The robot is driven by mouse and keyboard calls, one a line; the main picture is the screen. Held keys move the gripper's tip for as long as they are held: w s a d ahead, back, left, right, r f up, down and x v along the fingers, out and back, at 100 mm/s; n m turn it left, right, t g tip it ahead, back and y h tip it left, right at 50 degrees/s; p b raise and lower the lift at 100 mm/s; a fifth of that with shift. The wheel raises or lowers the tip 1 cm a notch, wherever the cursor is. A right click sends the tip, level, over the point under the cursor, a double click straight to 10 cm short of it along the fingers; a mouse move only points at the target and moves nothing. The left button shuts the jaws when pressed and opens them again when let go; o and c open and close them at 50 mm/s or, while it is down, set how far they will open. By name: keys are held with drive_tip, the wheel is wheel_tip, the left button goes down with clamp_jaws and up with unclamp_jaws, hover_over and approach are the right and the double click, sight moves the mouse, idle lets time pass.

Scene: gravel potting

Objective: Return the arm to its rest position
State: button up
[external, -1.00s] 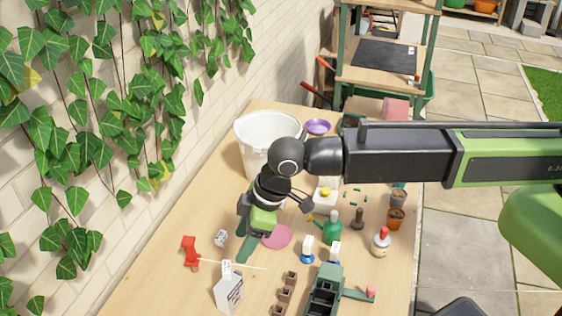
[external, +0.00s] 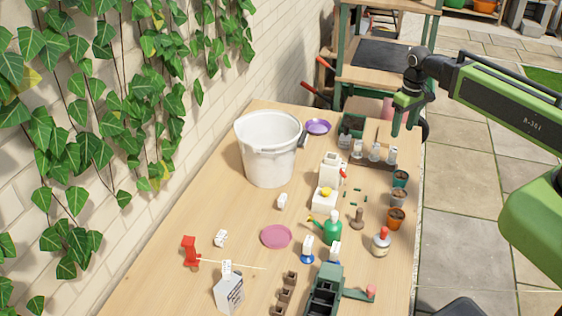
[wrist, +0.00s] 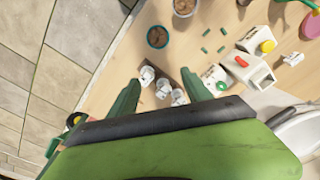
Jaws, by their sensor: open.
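My gripper (external: 397,118) hangs at the end of my raised arm, at the far right edge of the table (external: 160,270) in the external view. Its green fingers point down. In the wrist view my gripper (wrist: 163,90) has its two fingers spread, with nothing held between them. Several small white-topped items in a dark holder (wrist: 180,82) show beyond the fingertips, on the table. My arm is bent and reaches in from the right.
A white bucket (external: 268,155) stands near the wall, with a purple dish (external: 317,127) behind it. A pink saucer (external: 276,237), a green bottle (external: 332,228), white cartons (external: 330,170) and small pots (external: 396,218) occupy the table. Paving (external: 470,200) lies right.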

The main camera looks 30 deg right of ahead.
drive_tip(key=s+d+m, duration=0.2)
drive_tip(key=s+d, duration=0.1)
drive_tip(key=d, duration=0.4)
drive_tip(key=shift+g, duration=0.3)
drive_tip(key=f+b, duration=0.4)
drive_tip(key=shift+w+f+b, duration=0.25)
drive_tip(key=shift+f+b, duration=0.15)
